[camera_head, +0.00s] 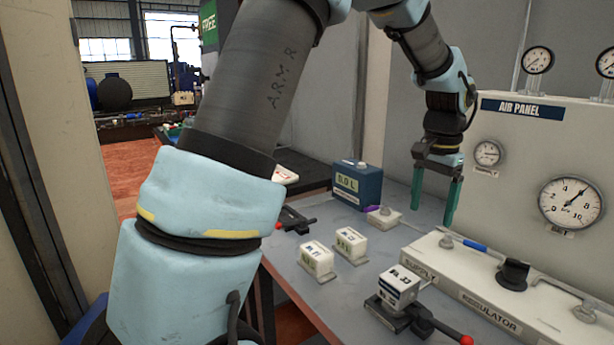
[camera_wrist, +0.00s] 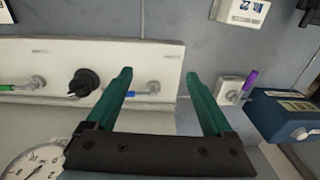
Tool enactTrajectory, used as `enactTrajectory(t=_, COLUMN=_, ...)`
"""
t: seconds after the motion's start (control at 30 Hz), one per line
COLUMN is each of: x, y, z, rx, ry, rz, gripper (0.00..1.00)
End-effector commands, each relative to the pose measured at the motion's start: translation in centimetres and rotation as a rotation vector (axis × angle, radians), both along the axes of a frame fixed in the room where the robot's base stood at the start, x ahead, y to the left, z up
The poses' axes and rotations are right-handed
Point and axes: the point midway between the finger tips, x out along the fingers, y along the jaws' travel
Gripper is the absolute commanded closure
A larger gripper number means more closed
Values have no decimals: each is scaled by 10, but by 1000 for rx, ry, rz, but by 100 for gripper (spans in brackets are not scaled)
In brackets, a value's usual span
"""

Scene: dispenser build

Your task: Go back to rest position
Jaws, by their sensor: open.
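My gripper (camera_head: 433,205) hangs above the grey table (camera_head: 345,290) with its two green fingers pointing down. The fingers are apart and nothing is between them. In the wrist view my gripper (camera_wrist: 160,95) is also open and empty. The fingertips are clear of the small white block (camera_head: 384,217) on the table; a purple piece (camera_wrist: 250,80) sits by that block in the wrist view.
Two white labelled blocks (camera_head: 317,259) (camera_head: 351,243) stand on the table. Another white block (camera_head: 399,285) sits in a red-handled clamp (camera_head: 420,320). A second clamp (camera_head: 292,221) is at the left edge. The white air panel (camera_head: 520,150) with gauges and a regulator base (camera_head: 470,285) bounds the right.

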Motion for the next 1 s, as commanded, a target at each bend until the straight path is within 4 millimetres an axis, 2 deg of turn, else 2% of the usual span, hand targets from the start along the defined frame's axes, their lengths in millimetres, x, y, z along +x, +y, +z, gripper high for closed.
enactTrajectory(t=0.03, x=11, y=41, z=-5, rx=-2, ry=-6, rz=88, gripper=14)
enactTrajectory(t=0.13, x=21, y=112, z=-18, rx=-17, ry=-19, rz=257, gripper=14)
enactTrajectory(t=0.23, x=17, y=183, z=-30, rx=-33, ry=-34, rz=432, gripper=14)
enactTrajectory(t=0.3, x=7, y=230, z=-39, rx=-43, ry=-44, rz=553, gripper=14)
enactTrajectory(t=0.4, x=-14, y=282, z=-50, rx=-59, ry=-58, rz=707, gripper=14)
enactTrajectory(t=0.5, x=-36, y=317, z=-59, rx=-70, ry=-69, rz=823, gripper=14)
enactTrajectory(t=0.6, x=-50, y=335, z=-64, rx=-78, ry=-76, rz=893, gripper=14)
enactTrajectory(t=0.67, x=-55, y=341, z=-66, rx=-80, ry=-79, rz=915, gripper=14)
enactTrajectory(t=1.0, x=-56, y=342, z=-67, rx=-80, ry=-79, rz=921, gripper=14)
